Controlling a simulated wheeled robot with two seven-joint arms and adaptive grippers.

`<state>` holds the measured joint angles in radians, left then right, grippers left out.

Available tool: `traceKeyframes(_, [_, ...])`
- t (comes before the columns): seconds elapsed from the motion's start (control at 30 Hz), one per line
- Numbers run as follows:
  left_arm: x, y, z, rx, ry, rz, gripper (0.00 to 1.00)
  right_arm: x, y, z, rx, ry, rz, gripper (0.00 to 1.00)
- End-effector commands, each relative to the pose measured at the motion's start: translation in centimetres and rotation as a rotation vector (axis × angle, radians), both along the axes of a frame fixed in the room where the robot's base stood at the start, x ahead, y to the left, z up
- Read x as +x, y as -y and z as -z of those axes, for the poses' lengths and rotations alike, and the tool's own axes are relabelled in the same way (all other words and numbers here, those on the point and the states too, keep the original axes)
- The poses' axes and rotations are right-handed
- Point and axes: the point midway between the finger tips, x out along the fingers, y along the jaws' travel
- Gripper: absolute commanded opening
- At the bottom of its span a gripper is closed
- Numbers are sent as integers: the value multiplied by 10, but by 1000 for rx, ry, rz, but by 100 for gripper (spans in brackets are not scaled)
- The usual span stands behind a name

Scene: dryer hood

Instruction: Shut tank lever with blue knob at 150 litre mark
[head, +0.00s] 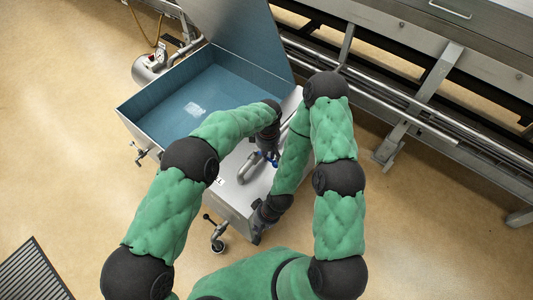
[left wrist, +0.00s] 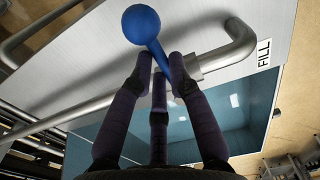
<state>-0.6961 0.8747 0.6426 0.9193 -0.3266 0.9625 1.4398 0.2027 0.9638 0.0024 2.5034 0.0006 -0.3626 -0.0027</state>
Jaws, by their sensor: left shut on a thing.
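The blue knob (left wrist: 141,24) and its blue lever stem fill the top middle of the left wrist view. My left gripper (left wrist: 160,60) is shut on the lever, its fingers around the stem just below the knob. In the head view my left gripper (head: 268,158) is over the steel top of the tank unit, with a bit of blue lever (head: 274,155) showing. The open tank (head: 140,131) holds blue-looking water (head: 225,95). No litre marks can be read. My right gripper (head: 257,238) hangs low by the unit's front right corner; its fingers are too dark to judge.
A bent steel pipe (left wrist: 238,35) passes by the lever beside a "FILL" label (left wrist: 264,52). A drain valve with a black-knobbed handle (head: 208,217) sticks out at the front. The raised lid (head: 245,38) stands behind the tank. A long steel machine (head: 430,85) is at right.

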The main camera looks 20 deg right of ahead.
Motion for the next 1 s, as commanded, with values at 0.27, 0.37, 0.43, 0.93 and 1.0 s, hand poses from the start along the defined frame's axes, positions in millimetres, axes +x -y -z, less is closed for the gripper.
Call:
traceKeyframes(0.27, [2,0,-1,-4,3,-3,43,0,0,0,0,0,0,0])
traceKeyframes(0.37, [1,0,-1,-3,3,-2,43,0,0,0,0,0,0,0])
traceKeyframes(0.43, [1,0,-1,-2,2,-1,43,0,0,0,0,0,0,0])
traceKeyframes(0.93, [2,1,-62,-5,5,-2,43,0,0,0,0,0,0,0])
traceKeyframes(1.0, [2,1,-75,-5,5,-2,43,0,0,0,0,0,0,0])
